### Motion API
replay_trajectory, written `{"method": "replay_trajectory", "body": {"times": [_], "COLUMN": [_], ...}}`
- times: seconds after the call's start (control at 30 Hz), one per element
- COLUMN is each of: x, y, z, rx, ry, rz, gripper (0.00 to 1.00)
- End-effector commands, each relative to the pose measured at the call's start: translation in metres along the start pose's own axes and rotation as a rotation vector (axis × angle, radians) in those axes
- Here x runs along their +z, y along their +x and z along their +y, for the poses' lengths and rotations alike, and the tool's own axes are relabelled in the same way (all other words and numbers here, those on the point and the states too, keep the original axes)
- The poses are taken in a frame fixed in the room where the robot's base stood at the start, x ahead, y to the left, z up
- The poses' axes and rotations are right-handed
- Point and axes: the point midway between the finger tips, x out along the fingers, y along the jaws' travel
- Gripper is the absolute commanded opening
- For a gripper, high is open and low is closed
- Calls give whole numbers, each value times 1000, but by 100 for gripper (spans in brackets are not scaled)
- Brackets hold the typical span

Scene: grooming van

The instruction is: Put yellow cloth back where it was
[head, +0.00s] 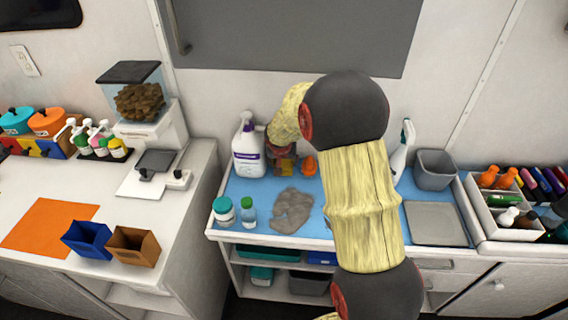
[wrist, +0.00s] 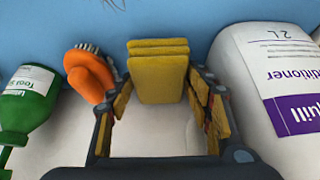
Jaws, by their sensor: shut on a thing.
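The yellow cloth (wrist: 158,78) is a folded stack between the two fingers of my gripper (wrist: 160,95) in the wrist view. In the head view a small part of the cloth (head: 286,168) shows below my gripper (head: 284,155), at the back of the blue mat (head: 262,188). My gripper is shut on the cloth. The cloth is low over the mat, but I cannot tell whether it touches it. My arm hides part of the mat to the right.
A white conditioner jug (head: 249,152) stands close left of my gripper, an orange brush (head: 310,166) close right. A crumpled grey-brown cloth (head: 292,210) lies in front. A jar (head: 223,211) and small bottle (head: 248,212) stand front left. A spray bottle (head: 402,155) and grey bin (head: 434,171) stand right.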

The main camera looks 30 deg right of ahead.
Motion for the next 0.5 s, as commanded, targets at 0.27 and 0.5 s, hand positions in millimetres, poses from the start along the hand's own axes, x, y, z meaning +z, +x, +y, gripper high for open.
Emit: {"method": "replay_trajectory", "body": {"times": [0.27, 0.5], "x": [4, 5], "y": [12, 13], "z": [0, 0], "rx": [0, 0], "ry": [0, 0], "rz": [0, 0], "gripper": [23, 23]}}
